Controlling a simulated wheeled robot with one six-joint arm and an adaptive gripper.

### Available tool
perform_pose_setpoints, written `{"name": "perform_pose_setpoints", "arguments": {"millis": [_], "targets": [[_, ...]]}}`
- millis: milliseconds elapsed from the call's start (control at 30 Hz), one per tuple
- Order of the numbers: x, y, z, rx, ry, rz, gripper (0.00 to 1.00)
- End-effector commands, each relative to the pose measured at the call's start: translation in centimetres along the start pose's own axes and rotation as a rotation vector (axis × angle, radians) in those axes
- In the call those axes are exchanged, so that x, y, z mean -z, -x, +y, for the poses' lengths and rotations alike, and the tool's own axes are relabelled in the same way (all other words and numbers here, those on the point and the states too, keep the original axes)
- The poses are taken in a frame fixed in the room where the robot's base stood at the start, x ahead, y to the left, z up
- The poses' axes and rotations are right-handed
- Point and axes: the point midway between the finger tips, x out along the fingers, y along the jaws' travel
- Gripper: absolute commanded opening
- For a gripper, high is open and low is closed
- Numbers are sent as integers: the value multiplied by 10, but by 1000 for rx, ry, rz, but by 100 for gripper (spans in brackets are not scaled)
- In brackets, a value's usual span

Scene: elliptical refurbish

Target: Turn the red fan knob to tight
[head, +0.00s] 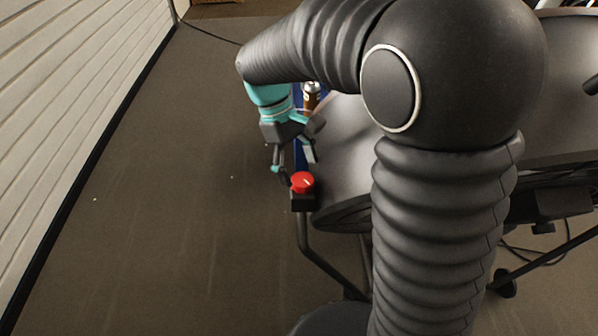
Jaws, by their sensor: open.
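The red fan knob (303,182) sits on top of a small black block at the end of a dark bent tube. A small pale mark shows on its top. My gripper (294,163) is just above and behind the knob in the head view, fingers pointing down toward it. The fingers are apart, with one to the left and one to the right. They appear empty, and I cannot tell whether either touches the knob. My arm comes in from the right over the machine.
A large grey rounded machine housing (345,150) stands right beside the knob. A can (311,97) stands behind my gripper near a blue surface. A white slatted wall (70,90) is at the left. The brown floor (170,200) between is clear.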

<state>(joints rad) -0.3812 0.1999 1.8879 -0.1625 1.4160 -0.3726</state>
Motion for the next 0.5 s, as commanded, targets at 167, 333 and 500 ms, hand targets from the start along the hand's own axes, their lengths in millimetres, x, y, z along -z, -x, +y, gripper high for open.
{"name": "perform_pose_setpoints", "arguments": {"millis": [167,333,500], "targets": [[1,28,0,-2,0,2,78],[1,47,0,-1,0,1,78],[0,56,0,0,0,0,78]]}}
